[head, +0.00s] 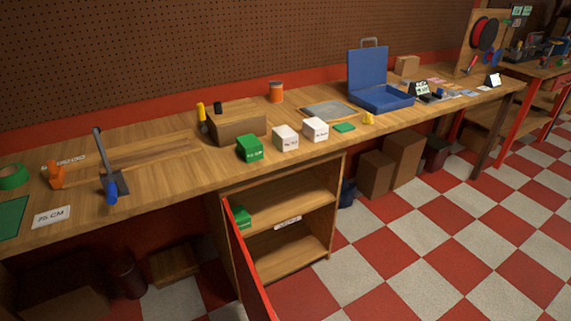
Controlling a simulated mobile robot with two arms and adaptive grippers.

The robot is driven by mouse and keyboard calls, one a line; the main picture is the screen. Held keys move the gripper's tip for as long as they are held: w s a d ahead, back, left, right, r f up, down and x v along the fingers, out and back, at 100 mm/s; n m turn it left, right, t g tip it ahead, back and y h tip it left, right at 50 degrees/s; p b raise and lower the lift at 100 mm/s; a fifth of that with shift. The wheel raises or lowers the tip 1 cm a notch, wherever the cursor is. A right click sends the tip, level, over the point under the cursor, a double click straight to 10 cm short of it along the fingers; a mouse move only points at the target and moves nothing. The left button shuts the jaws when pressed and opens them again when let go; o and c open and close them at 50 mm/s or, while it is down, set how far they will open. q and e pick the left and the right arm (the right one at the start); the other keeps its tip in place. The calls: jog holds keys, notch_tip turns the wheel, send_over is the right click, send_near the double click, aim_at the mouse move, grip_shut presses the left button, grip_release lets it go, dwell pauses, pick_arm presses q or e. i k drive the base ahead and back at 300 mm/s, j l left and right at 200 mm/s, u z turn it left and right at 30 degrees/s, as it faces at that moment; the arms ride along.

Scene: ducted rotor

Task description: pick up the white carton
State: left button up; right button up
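Two small white cartons stand side by side on the wooden workbench (165,165), near its front edge. The left white carton (286,138) shows faint reddish print on its front. The right white carton (316,129) also has small print, too small to read. A green carton (249,148) with white print stands just left of them. Neither of my grippers is in view, and nothing touches the cartons.
A brown box (236,129) stands behind the green carton, and an orange can (276,92) further back. An open blue case (382,98) is to the right. Below, a cabinet (290,214) stands open with its red door (246,262) swung outward. The checkered floor in front is clear.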

aim_at(283, 137)
jog(key=i+l, duration=0.2)
jog(key=l, duration=0.15)
jog(key=i+l+u, duration=0.15)
jog(key=l, duration=0.25)
jog(key=i+l, duration=0.15)
jog(key=l, duration=0.2)
jog(key=i+l+u, duration=0.1)
jog(key=l, duration=0.3)
jog(key=i+l, duration=0.2)
jog(key=l, duration=0.2)
jog(key=u, duration=0.05)
